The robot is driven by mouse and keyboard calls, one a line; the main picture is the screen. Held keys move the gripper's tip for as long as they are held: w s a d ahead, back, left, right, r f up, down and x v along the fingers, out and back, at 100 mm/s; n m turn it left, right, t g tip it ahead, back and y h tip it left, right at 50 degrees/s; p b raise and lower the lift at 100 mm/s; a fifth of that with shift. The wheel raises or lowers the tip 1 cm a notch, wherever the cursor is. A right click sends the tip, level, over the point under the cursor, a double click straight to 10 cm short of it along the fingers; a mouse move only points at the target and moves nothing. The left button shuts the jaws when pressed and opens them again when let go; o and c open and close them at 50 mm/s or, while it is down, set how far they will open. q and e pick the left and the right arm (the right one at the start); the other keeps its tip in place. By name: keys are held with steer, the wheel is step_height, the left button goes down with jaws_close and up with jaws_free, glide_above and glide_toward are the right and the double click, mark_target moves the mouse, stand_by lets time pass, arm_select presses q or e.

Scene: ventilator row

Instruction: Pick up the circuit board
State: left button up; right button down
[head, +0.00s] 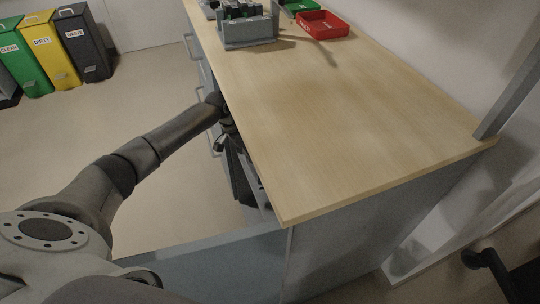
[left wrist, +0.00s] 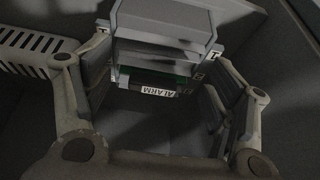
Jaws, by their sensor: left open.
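The circuit board (left wrist: 158,92) shows in the left wrist view as a thin dark-green edge with a white label that reads ALARM, upside down. It sits under a grey stepped housing (left wrist: 165,30) between two side rails, and most of it is hidden. My left gripper (left wrist: 163,105) is open, with one finger on each side of the board, and the fingers look clear of it. In the head view my left gripper (head: 240,165) is low beside the left edge of the workbench, partly hidden by it. The board cannot be seen there.
The wooden workbench (head: 340,110) is mostly bare. A grey rack (head: 248,30) and a red tray (head: 322,25) stand at its far end. A blue-grey panel (head: 200,262) lies low in front. Green, yellow and dark bins (head: 48,50) stand at the far left.

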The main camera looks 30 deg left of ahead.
arm_select(q)
steer(key=w+d, duration=0.3)
steer(key=shift+w+b, duration=0.25)
steer(key=shift+b, duration=0.1)
steer(key=shift+w+f, duration=0.15)
steer(key=shift+f, duration=0.15)
steer(key=shift+d+f, duration=0.1)
steer(key=shift+f, duration=0.15)
arm_select(e)
steer(key=shift+w+a+r, duration=0.1)
steer(key=shift+w+r, duration=0.3)
steer(key=shift+r, duration=0.5)
steer(key=shift+w+r, duration=0.35)
steer(key=shift+r, duration=0.5)
arm_select(q)
steer(key=shift+c, duration=0.4)
steer(key=c, duration=1)
steer(key=shift+r, duration=0.1)
steer(key=shift+c, duration=0.2)
